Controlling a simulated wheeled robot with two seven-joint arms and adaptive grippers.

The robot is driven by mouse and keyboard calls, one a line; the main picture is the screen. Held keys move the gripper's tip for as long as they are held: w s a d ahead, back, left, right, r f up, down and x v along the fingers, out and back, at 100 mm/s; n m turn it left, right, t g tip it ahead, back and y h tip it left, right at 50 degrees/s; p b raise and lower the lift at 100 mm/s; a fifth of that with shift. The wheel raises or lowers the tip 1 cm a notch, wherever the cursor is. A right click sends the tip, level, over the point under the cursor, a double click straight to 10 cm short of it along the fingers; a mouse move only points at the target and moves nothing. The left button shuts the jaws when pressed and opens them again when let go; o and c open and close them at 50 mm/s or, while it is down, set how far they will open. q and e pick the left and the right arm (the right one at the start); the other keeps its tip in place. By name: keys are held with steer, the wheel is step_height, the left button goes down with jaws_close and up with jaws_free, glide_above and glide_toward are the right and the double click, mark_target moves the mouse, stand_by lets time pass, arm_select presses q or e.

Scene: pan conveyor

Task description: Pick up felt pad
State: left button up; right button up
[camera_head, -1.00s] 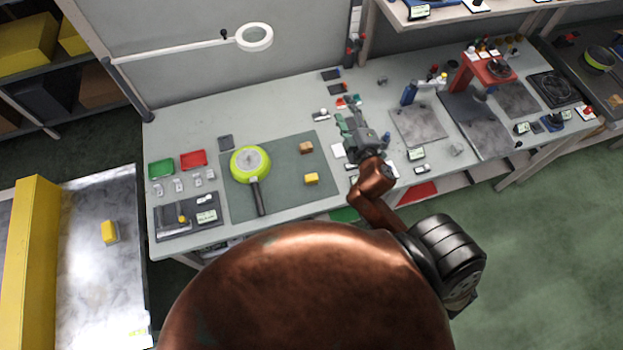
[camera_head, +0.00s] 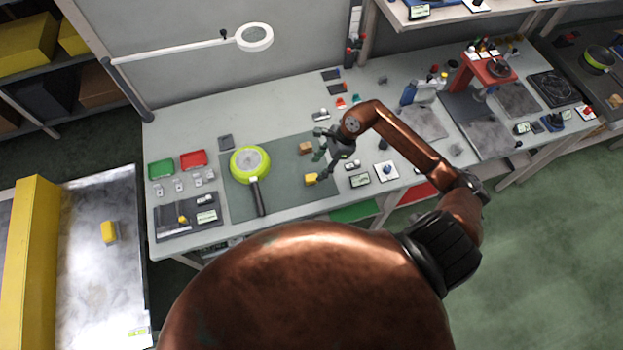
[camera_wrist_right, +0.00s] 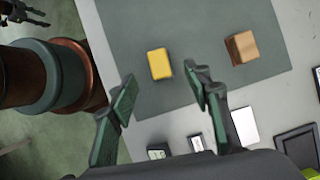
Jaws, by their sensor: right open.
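A yellow block (camera_head: 311,179) and a brown block (camera_head: 306,148) lie on the dark green mat (camera_head: 285,190); I cannot tell for certain which is the felt pad. My right gripper (camera_head: 321,156) is open and empty, at the mat's right edge beside both blocks. In the right wrist view, the yellow block (camera_wrist_right: 160,64) lies beyond the gap between the open fingers (camera_wrist_right: 160,88), apart from them. The brown block (camera_wrist_right: 241,47) lies farther right there. A dark gripper (camera_wrist_right: 24,13), apparently my left, is partly visible at the top left corner; its opening is unclear.
A lime-green pan (camera_head: 250,163) sits on the mat left of the blocks, its handle pointing toward the front. Small cards and switches (camera_head: 386,172) lie right of the mat. Green (camera_head: 161,168) and red (camera_head: 193,159) trays stand at the left. The mat around the yellow block is clear.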

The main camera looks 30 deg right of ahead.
mark_target(312, 177)
steer(key=shift+s+d+f, duration=0.1)
steer(key=shift+d+f, duration=0.05)
steer(key=shift+f, duration=0.25)
steer(key=shift+x, duration=0.9)
steer(key=x, duration=0.2)
steer(key=p+x, duration=0.1)
steer(key=x, duration=0.1)
steer(key=shift+a+f+p, duration=0.2)
steer(key=shift+a+p, duration=0.1)
steer(key=shift+a, duration=0.1)
steer(key=shift+a+f, duration=0.1)
steer(key=shift+f, duration=0.25)
jaws_close()
steer(key=shift+r, duration=0.1)
